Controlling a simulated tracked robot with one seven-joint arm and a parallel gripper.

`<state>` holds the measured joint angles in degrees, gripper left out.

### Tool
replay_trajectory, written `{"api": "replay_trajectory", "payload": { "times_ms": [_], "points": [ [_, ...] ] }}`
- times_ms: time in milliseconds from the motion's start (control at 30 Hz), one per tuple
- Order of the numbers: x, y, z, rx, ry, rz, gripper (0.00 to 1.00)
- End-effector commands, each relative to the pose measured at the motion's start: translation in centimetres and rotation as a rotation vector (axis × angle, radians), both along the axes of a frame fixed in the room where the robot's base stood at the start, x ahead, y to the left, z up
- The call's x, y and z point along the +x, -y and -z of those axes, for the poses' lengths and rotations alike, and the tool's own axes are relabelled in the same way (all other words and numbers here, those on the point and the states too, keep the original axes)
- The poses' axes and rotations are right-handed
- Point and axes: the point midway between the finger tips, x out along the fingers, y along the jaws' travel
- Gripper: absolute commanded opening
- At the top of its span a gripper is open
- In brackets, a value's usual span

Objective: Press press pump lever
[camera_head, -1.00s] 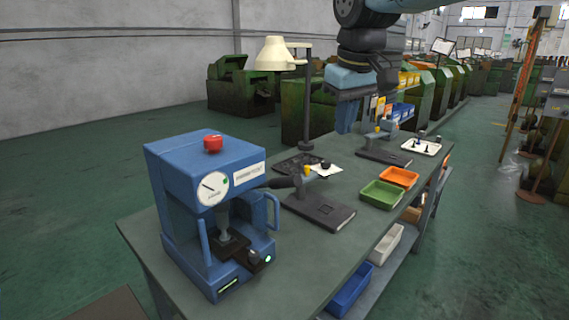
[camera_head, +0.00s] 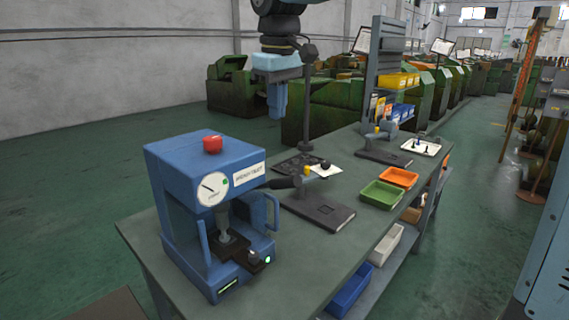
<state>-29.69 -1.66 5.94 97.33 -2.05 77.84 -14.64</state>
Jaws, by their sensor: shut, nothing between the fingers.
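The blue press (camera_head: 180,185) stands at the near left end of the workbench. It has a round white gauge (camera_head: 212,189) on its front and a red knob (camera_head: 213,143) on top. A dark lever-like bar (camera_head: 282,183) shows at its right side; I cannot tell whether it joins the press or the device behind. A blue curved handle (camera_head: 277,212) is on the press's right side. My gripper (camera_head: 276,116) points down, shut and empty. It appears in the picture above and right of the press, apart from it.
The workbench (camera_head: 330,250) carries a dark flat device (camera_head: 320,210), a green tray (camera_head: 382,194) and an orange tray (camera_head: 398,177). A lamp post (camera_head: 306,110) stands behind my gripper. Bins (camera_head: 349,292) sit on the lower shelf. The bench's near front is clear.

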Motion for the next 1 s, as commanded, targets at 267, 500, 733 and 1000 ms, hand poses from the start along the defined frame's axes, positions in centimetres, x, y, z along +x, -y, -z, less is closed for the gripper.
{"api": "replay_trajectory", "payload": {
  "times_ms": [267, 500, 733, 1000],
  "points": [
    [0.2, 0.0, 1.7, -0.001, -0.002, 0.001, 0.00],
    [0.6, -0.2, 5.7, -0.002, -0.003, 0.001, 0.00],
    [1.1, -0.3, 9.7, -0.001, -0.002, 0.001, 0.00],
    [0.7, 1.1, 12.7, -0.001, -0.001, 0.002, 0.00]
  ]
}}
